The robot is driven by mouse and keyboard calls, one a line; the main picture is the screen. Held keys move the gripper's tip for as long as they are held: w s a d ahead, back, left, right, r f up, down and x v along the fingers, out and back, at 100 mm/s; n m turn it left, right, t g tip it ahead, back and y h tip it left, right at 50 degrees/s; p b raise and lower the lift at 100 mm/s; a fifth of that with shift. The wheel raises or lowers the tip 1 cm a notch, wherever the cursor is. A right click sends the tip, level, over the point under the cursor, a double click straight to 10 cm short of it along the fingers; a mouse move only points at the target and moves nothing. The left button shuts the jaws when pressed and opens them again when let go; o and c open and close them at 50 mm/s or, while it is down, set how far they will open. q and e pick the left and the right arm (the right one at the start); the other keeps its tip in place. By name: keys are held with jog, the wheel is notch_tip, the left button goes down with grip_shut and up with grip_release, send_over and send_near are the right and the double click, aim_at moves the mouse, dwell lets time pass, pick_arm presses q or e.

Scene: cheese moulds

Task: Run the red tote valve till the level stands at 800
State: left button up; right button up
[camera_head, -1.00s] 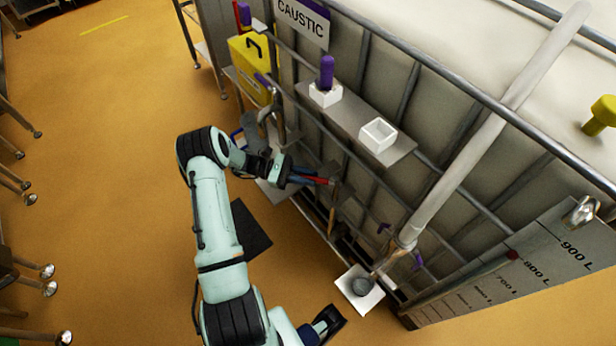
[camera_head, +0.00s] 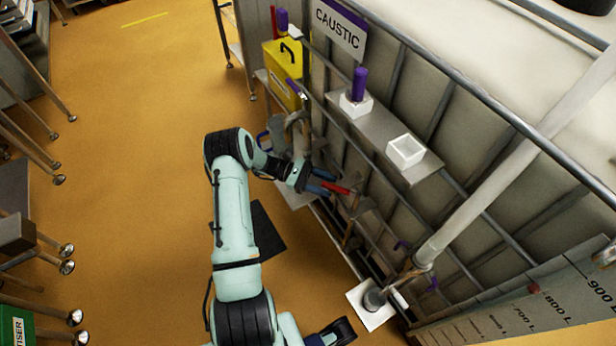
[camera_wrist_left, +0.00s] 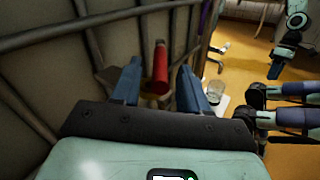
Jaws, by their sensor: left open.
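The red valve handle (camera_head: 337,188) is low on the caged tote. My left gripper (camera_head: 327,181) reaches it from the left with its blue fingers apart. In the left wrist view the red handle (camera_wrist_left: 160,68) stands between the two open fingers (camera_wrist_left: 158,85), with no clear contact. The gauge board (camera_head: 560,308) at the lower right carries marks such as 700 L, 800 L and 900 L. A small red marker (camera_head: 534,288) sits at its upper edge near the 800 L mark. The liquid level cannot be read.
A shelf (camera_head: 425,168) with a purple-topped item (camera_head: 359,86) and a white open box (camera_head: 405,151) juts out above. A CAUSTIC sign (camera_head: 340,29) and yellow container (camera_head: 283,70) are behind.

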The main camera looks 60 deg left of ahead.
pick_arm(q)
jog(key=v, duration=1.2)
jog(key=shift+b, duration=0.3)
